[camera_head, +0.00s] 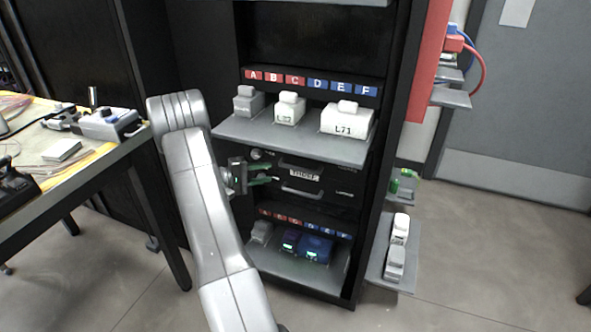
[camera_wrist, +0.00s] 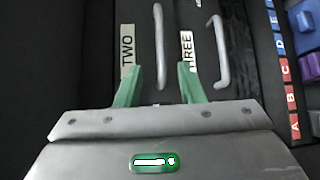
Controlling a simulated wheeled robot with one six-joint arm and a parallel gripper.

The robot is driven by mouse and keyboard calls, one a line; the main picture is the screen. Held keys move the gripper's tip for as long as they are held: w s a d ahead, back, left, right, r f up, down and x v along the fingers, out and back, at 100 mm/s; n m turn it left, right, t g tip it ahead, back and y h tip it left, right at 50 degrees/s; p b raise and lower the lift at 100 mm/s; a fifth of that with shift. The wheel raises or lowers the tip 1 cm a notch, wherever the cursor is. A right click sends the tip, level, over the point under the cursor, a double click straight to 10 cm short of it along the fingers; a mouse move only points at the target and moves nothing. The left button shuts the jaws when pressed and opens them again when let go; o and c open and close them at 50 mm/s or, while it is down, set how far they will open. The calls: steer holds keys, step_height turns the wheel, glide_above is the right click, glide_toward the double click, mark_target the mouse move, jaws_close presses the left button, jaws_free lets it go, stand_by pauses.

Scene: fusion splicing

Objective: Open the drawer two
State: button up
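Drawer two is a dark drawer front with a white "TWO" label (camera_wrist: 127,48) and a pale bar handle (camera_wrist: 159,40) in the wrist view, which is turned sideways. My gripper (camera_wrist: 161,78) is open, with its two green fingers apart on either side of that handle's line and clear gaps to the bar. I cannot tell how deep the handle lies between them. In the head view my gripper (camera_head: 268,173) is at the left part of the drawer fronts. Drawer two's label is not readable there.
Drawer three has a "THREE" label (camera_head: 305,174) and its own handle (camera_head: 302,192) just below. A grey shelf (camera_head: 290,138) with several boxes juts out above the drawers, and a lower shelf (camera_head: 300,272) holds more. A workbench (camera_head: 60,195) stands left.

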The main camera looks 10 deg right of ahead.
mark_target(294, 169)
steer(key=b+x, duration=0.2)
steer(key=x, duration=1)
jaws_close()
